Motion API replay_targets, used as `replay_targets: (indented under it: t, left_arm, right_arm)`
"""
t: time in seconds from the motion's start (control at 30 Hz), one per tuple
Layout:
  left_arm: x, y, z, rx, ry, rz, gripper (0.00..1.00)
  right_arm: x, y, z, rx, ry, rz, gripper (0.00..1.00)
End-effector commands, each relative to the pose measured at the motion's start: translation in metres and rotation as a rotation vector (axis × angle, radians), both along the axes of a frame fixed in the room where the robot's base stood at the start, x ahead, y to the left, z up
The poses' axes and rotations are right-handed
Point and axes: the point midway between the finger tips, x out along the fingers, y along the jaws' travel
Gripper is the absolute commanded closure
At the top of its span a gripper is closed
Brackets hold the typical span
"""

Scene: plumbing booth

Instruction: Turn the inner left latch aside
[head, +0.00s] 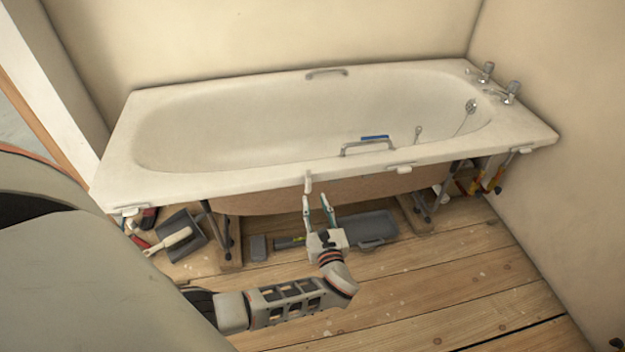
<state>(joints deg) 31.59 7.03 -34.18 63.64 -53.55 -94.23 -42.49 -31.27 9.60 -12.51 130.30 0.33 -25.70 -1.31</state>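The white bathtub (230,178) has several small white latches along the underside of its front rim. The inner left latch (308,184) points downward from the rim, near the middle of the front side. The inner right latch (401,169) lies along the rim, as does the outer right latch (521,150). The outer left latch (131,211) is at the left corner. My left gripper (317,200) is open and empty, with its fingers pointing up just below the inner left latch. The left fingertip is close to the latch; I cannot tell whether they touch. My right gripper does not show recognisably.
The tub's front is open underneath. Below stand tub legs (226,238), a dustpan with brush (182,238), a grey tray (368,228) and a small grey box (258,247). Tools (487,177) are at the right. The plank floor (450,270) in front is mostly clear.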

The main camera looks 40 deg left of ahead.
Motion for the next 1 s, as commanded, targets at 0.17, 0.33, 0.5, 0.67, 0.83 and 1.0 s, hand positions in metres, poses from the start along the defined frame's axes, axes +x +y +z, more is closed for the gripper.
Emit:
replay_targets:
  t: [0.17,0.33,0.5,0.67,0.83,1.0]
  left_arm:
    - [0.015,0.019,0.001,0.005,0.000,0.002,0.72]
    - [0.032,0.039,-0.001,0.003,0.002,0.001,0.72]
    - [0.044,0.052,-0.001,0.001,0.001,0.000,0.72]
    - [0.048,0.057,0.000,-0.001,0.000,0.000,0.72]
    - [0.048,0.057,0.001,-0.002,-0.001,0.000,0.72]
    - [0.048,0.057,0.001,-0.002,-0.001,0.000,1.00]
  right_arm:
    - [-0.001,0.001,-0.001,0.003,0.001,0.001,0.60]
    - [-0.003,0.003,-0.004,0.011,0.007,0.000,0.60]
    - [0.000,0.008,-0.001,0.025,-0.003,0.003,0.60]
    - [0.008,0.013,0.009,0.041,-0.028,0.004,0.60]
    - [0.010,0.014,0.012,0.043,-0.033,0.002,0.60]
    - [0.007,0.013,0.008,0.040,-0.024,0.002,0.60]
